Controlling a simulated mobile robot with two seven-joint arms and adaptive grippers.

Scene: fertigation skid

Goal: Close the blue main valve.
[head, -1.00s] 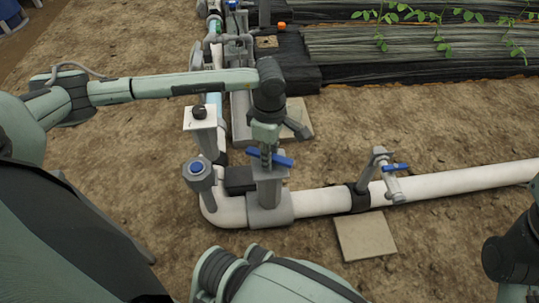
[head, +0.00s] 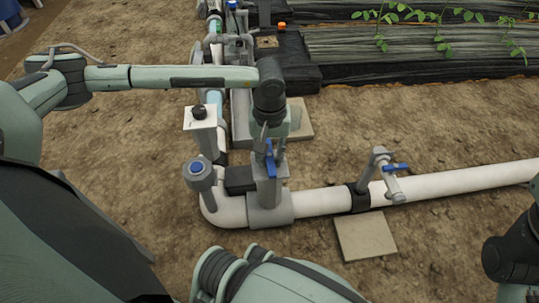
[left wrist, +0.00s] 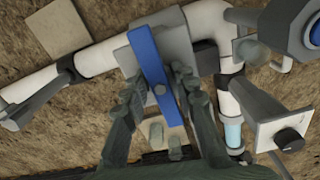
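The blue main valve's handle (head: 270,158) sits on top of a grey valve body (head: 267,190) at the pipe's corner. In the head view the handle points roughly toward me, across the white pipe that runs right. In the left wrist view the blue handle (left wrist: 152,62) lies slightly tilted between the fingers. My left gripper (left wrist: 158,88) comes down from above with its fingers apart, one on each side of the handle, with narrow gaps beside it. In the head view my left gripper (head: 268,138) partly hides the handle. My right gripper is out of view.
A smaller blue-handled valve (head: 395,167) stands on the white pipe (head: 460,180) at right. A blue-topped fitting (head: 197,170) and a post with a black knob (head: 199,113) stand close on the left. A flat paving slab (head: 365,236) lies in front; bare soil surrounds it.

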